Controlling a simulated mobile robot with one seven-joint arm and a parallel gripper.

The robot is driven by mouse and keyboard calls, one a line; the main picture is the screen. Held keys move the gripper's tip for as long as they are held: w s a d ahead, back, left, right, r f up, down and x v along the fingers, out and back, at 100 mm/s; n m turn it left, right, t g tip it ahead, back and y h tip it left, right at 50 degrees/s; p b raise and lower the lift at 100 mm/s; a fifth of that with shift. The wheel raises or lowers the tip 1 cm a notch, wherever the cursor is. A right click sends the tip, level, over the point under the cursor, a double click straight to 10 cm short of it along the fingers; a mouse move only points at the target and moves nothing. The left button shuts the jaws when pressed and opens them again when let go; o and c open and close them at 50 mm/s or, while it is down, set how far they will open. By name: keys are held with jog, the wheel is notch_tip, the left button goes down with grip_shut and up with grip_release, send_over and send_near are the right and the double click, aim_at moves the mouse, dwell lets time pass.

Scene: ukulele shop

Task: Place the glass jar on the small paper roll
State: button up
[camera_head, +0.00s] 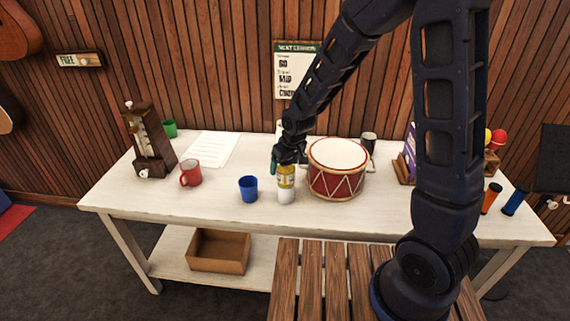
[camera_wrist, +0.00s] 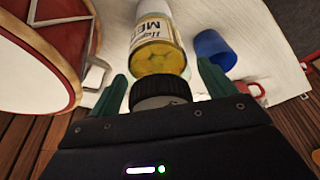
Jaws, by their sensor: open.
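The glass jar (camera_head: 286,176) has yellow contents and a pale label. In the head view it stands upright, apparently resting on the small white paper roll (camera_head: 286,196) on the table. In the wrist view the jar (camera_wrist: 158,52) shows its label and yellow shoulder, with a black ribbed lid (camera_wrist: 160,92) nearest me. My gripper (camera_head: 284,163) is at the jar's top, pointing down. Its green fingers are apart on either side of the lid in the wrist view (camera_wrist: 163,72). The contact between jar and roll is small and hard to make out.
A red drum (camera_head: 338,170) stands close on the right of the jar, and a blue cup (camera_head: 248,189) close on the left. A red mug (camera_head: 190,173) and metronome (camera_head: 149,142) are farther left on the white table (camera_head: 230,219). A slatted wooden surface (camera_head: 320,270) is in front.

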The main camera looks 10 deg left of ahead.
jog(key=shift+r, duration=0.1)
jog(key=v, duration=1.2)
jog(key=s+d+r+m+t+h, duration=0.15)
jog(key=d+r, duration=0.25)
jog(key=d, duration=0.5)
jog(key=s+d+r+m, duration=0.1)
jog(key=d+r+m, duration=0.25)
jog(key=d, duration=0.45)
jog(key=s+d+r+m, duration=0.15)
jog(key=d+r, duration=0.25)
jog(key=d, duration=0.5)
jog(key=s+d+r+m, duration=0.2)
jog(key=s+d, duration=0.6)
jog(key=shift+t+h, duration=0.35)
jog(key=shift+h, duration=0.1)
jog(key=shift+r+m, duration=0.1)
jog(key=shift+m, duration=0.15)
